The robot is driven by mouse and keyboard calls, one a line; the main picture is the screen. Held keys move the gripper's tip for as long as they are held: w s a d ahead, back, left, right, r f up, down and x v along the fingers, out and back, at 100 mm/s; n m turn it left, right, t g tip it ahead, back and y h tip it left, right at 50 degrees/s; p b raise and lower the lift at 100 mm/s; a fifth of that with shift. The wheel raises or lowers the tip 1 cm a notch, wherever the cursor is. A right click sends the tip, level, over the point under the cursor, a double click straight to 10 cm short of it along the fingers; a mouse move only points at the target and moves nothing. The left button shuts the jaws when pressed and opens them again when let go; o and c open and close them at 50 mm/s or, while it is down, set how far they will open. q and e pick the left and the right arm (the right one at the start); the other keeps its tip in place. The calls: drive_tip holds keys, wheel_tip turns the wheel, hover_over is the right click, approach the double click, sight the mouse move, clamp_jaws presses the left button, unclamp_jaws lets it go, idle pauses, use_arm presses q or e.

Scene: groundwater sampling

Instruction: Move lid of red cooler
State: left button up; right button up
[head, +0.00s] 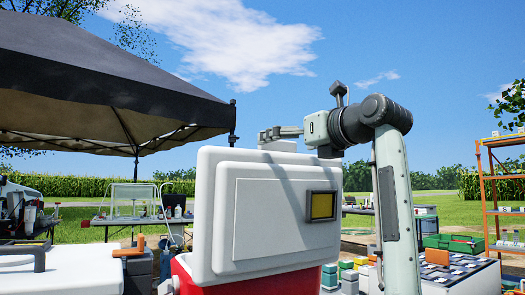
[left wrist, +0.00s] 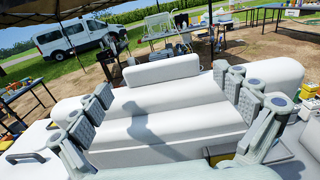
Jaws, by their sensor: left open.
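The red cooler (head: 255,282) stands in the lower middle of the head view. Its thick white lid (head: 245,235) is raised, standing nearly upright above the red body, with a yellow label in a dark frame on its face. My left gripper (head: 280,132) is above the lid's top edge, its fingers pointing left. In the left wrist view my left gripper (left wrist: 165,103) is open, with its fingers spread on either side over the white lid (left wrist: 170,130) and its raised block (left wrist: 162,68). I cannot tell whether the fingers touch the lid. My right gripper is out of view.
A white cooler (head: 75,268) with a dark handle is at the lower left. A dark canopy (head: 95,75) spans the upper left. Tables with gear stand behind, and an orange shelf rack (head: 490,200) stands at the right. A white van (left wrist: 72,38) is parked farther off.

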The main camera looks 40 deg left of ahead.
use_arm(q)
drive_tip(key=shift+w+a, duration=0.25)
drive_tip(key=shift+a, duration=0.2)
drive_tip(key=p+x, duration=0.1)
drive_tip(key=x, duration=0.5)
drive_tip(key=shift+w+a, duration=0.15)
drive_tip(key=shift+a, duration=0.2)
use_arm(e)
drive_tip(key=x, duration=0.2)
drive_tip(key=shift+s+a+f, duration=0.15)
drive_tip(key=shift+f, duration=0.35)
use_arm(q)
drive_tip(key=shift+c, duration=0.5)
